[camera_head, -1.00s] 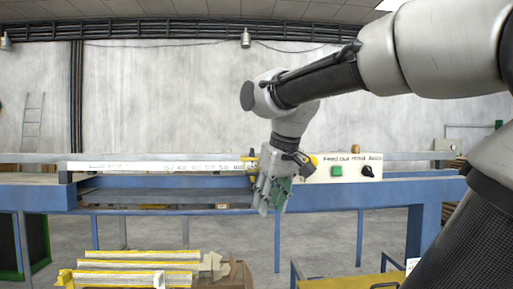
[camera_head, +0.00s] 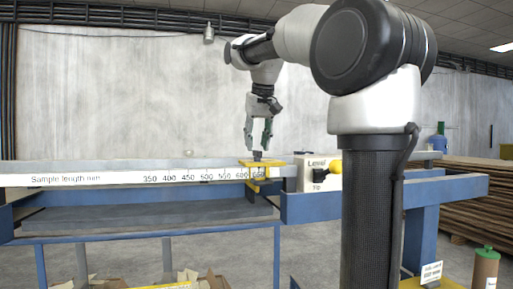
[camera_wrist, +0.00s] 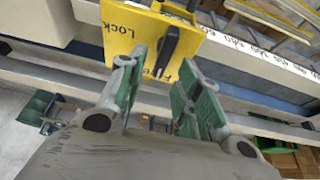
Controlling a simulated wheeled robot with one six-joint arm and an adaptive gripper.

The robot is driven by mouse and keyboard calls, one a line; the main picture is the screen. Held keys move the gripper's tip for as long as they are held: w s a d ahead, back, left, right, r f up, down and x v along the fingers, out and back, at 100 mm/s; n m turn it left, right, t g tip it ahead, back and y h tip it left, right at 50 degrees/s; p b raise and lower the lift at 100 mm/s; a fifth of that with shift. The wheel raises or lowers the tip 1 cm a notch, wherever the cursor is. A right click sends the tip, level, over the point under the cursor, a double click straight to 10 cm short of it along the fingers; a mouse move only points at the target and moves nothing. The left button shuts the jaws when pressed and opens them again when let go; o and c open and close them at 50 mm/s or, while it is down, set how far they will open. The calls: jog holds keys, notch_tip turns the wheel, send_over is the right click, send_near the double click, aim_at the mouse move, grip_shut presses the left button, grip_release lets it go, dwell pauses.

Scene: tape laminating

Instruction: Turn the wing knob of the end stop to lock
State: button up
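The end stop (camera_head: 262,170) is a yellow bracket at the right end of the length scale in the head view. Its yellow top plate (camera_wrist: 118,30) fills the top middle of the wrist view, with "Lock" on the left and a partly covered "Free" lower right. The black wing knob (camera_wrist: 167,50) stands on that plate; it is small in the head view (camera_head: 257,155). My gripper (camera_head: 259,146) points down just above the knob. In the wrist view its green-padded fingers (camera_wrist: 163,66) are apart, with the knob beyond and between their tips; contact cannot be told.
The white scale strip (camera_head: 120,178) runs left along the blue bench frame (camera_head: 330,205). Stacked boards (camera_head: 470,190) are at the far right. The space above the bench at left is clear.

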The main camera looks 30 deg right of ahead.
jog(key=shift+x, duration=1.15)
grip_shut()
jog(key=shift+m, duration=0.3)
jog(key=m, duration=0.2)
jog(key=m+h, duration=0.1)
jog(key=shift+s+d+m+g+h, duration=0.1)
jog(key=shift+m+g+h, duration=0.2)
jog(key=shift+m, duration=0.1)
jog(key=m+g+h, duration=0.1)
jog(key=m, duration=0.3)
jog(key=shift+s+d, duration=0.1)
jog(key=m+g, duration=0.1)
jog(key=m, duration=0.1)
jog(key=m+g, duration=0.1)
jog(key=m, duration=0.2)
jog(key=shift+s+h, duration=0.15)
jog(key=shift+h, duration=0.15)
jog(key=shift+s+m+g, duration=0.15)
jog(key=shift+m+g, duration=0.75)
jog(key=shift+m, duration=1.3)
